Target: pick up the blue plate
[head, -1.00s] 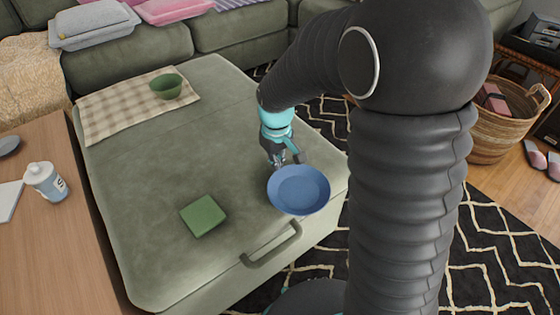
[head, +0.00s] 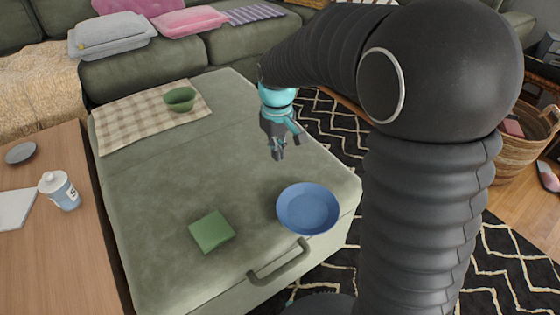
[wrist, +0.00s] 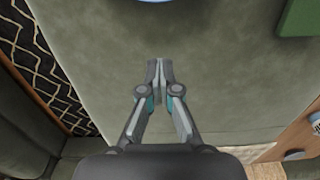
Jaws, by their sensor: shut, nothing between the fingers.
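The blue plate (head: 308,209) lies on the green ottoman (head: 160,170), near its front right corner in the head view. Only a sliver of the plate's rim (wrist: 155,1) shows at the top edge of the wrist view. My gripper (head: 278,155) is above the ottoman, beyond the plate and apart from it. In the wrist view my gripper (wrist: 160,66) has its fingertips together with nothing between them.
A green square block (head: 211,231) lies left of the plate, and a handle (head: 281,265) is on the ottoman's front. A green bowl (head: 179,98) sits on a checkered cloth (head: 130,122).

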